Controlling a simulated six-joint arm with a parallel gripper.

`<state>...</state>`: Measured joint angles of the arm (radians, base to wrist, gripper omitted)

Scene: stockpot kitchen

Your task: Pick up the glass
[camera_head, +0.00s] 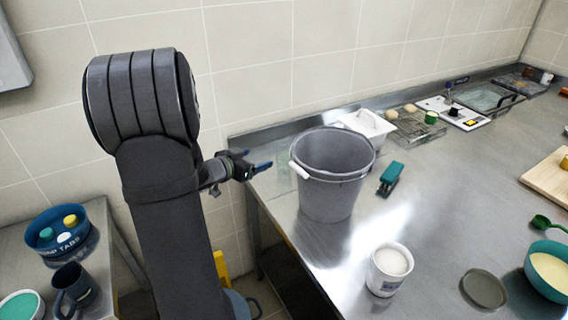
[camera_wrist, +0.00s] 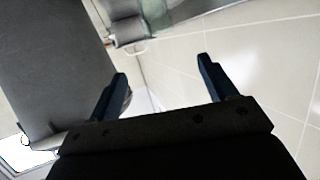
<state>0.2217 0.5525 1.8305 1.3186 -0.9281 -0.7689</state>
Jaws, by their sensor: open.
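A faint, clear, greenish shape (camera_head: 284,181) stands at the left end of the steel counter, just left of the grey bucket. It looks like the glass, but its outline is hard to make out. My gripper (camera_head: 254,160) is left of and slightly above it in the head view, near the wall, apart from it. In the wrist view my gripper (camera_wrist: 163,68) has its two blue fingers wide apart with nothing between them.
The large grey bucket (camera_head: 330,205) stands close beside the clear shape. A teal stapler-like item (camera_head: 391,177) and a white tub (camera_head: 388,270) stand on the steel counter (camera_head: 450,205). A lower table at left holds a blue bowl (camera_head: 48,238) and a dark mug (camera_head: 72,292).

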